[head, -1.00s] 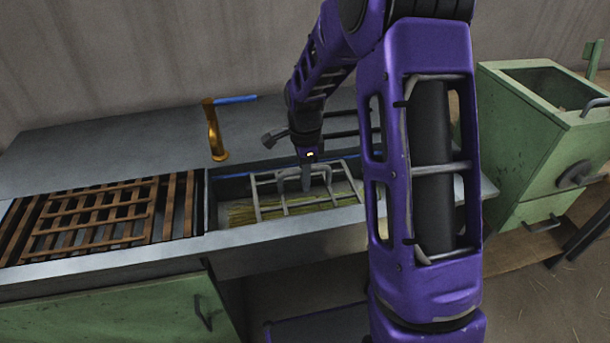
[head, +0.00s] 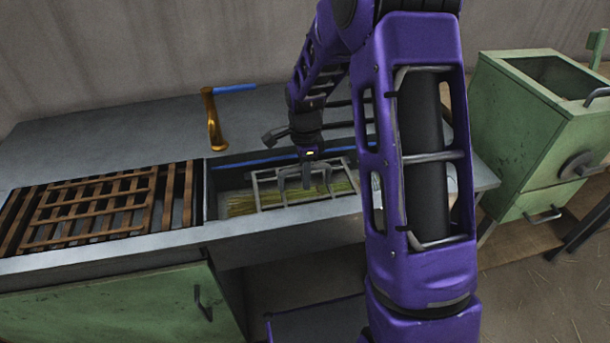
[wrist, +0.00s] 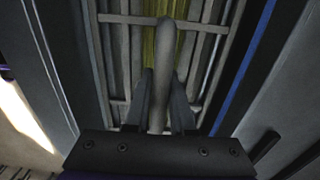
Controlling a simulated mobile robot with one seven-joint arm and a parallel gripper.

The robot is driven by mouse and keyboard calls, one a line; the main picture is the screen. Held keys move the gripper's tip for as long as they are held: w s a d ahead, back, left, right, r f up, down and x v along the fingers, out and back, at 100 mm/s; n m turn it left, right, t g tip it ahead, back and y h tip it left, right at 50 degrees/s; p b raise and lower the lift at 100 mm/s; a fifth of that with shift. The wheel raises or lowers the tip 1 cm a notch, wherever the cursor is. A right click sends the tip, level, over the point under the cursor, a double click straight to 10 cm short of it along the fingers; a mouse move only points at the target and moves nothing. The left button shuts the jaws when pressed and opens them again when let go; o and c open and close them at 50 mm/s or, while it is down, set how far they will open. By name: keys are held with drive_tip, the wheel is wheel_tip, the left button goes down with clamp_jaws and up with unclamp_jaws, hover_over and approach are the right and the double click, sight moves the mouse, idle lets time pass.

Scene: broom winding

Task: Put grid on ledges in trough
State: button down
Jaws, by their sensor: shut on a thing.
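The grey metal grid (head: 292,206) is in the trough (head: 212,200), and yellow-green broom straw (head: 243,206) shows beneath and through its bars. The grid looks nearly level; whether it rests on the ledges cannot be told. My gripper (head: 306,180) points down over the grid and is shut on its handle. In the wrist view the fingers (wrist: 160,105) close on the grid's pale curved handle (wrist: 160,70), with the bars and straw below. My arm hides the trough's right part in the head view.
A brown slatted wooden rack (head: 95,207) lies left of the trough. A brass tap (head: 214,135) with a blue handle stands behind it on the grey counter (head: 100,135). A green bin (head: 530,130) stands at the right. A blue strip (wrist: 247,65) runs along the trough's edge.

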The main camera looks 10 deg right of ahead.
drive_tip(key=c, duration=0.7)
unclamp_jaws()
wheel_tip(320, 180, up, 24)
drive_tip(key=p, duration=0.9)
drive_tip(key=shift+r, duration=0.25)
